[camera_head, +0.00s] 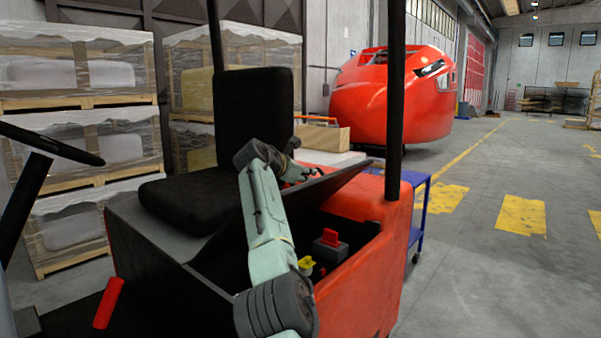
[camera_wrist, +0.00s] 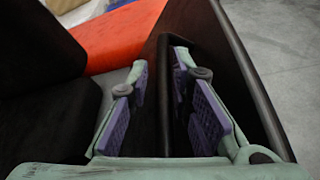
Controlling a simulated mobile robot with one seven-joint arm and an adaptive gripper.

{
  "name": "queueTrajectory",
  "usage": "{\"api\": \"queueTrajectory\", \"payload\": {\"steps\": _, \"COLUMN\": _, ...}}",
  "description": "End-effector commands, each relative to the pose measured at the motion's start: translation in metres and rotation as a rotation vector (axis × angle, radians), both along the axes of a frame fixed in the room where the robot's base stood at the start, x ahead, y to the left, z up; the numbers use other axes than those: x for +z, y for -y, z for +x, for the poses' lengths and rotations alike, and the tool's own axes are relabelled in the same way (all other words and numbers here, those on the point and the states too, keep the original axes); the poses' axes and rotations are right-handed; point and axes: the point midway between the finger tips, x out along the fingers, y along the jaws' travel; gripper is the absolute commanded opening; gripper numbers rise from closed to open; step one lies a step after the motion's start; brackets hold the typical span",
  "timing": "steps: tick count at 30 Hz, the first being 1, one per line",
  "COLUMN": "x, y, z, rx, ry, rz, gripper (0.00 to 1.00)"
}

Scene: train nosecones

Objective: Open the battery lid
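The battery lid (camera_head: 335,184) is a dark panel on the red vehicle. It stands raised and tilted beside the seat, with the compartment below it uncovered. My gripper (camera_head: 302,173) is at the lid's upper part, partly hidden by my arm. In the wrist view, my gripper (camera_wrist: 162,85) has its purple-padded fingers apart, one on each side of the dark lid edge (camera_wrist: 164,120). A narrow gap shows beside the left finger; whether the right finger touches the lid is unclear. Inside the compartment are a grey block with a red connector (camera_head: 331,238) and a yellow cap (camera_head: 306,264).
The black seat (camera_head: 252,115) is close on the left of the lid. A dark upright post (camera_head: 395,100) stands to the right. A blue cart (camera_head: 417,200) is behind the vehicle. Wrapped pallets (camera_head: 80,130) stand at left; the floor at right is clear.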

Motion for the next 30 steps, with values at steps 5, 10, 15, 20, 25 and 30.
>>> {"api": "queueTrajectory", "payload": {"steps": 5, "x": 0.003, "y": -0.004, "z": -0.006, "rx": 0.0, "ry": 0.001, "rz": -0.001, "gripper": 0.2}}
{"api": "queueTrajectory", "payload": {"steps": 10, "x": 0.008, "y": -0.011, "z": -0.02, "rx": 0.001, "ry": 0.001, "rz": 0.001, "gripper": 0.2}}
{"api": "queueTrajectory", "payload": {"steps": 15, "x": 0.02, "y": -0.026, "z": -0.045, "rx": 0.003, "ry": 0.004, "rz": 0.0, "gripper": 0.2}}
{"api": "queueTrajectory", "payload": {"steps": 20, "x": 0.032, "y": -0.04, "z": -0.071, "rx": 0.004, "ry": 0.005, "rz": 0.0, "gripper": 0.2}}
{"api": "queueTrajectory", "payload": {"steps": 25, "x": 0.039, "y": -0.051, "z": -0.09, "rx": 0.004, "ry": 0.004, "rz": -0.001, "gripper": 0.2}}
{"api": "queueTrajectory", "payload": {"steps": 30, "x": 0.042, "y": -0.055, "z": -0.098, "rx": 0.003, "ry": 0.003, "rz": 0.0, "gripper": 0.2}}
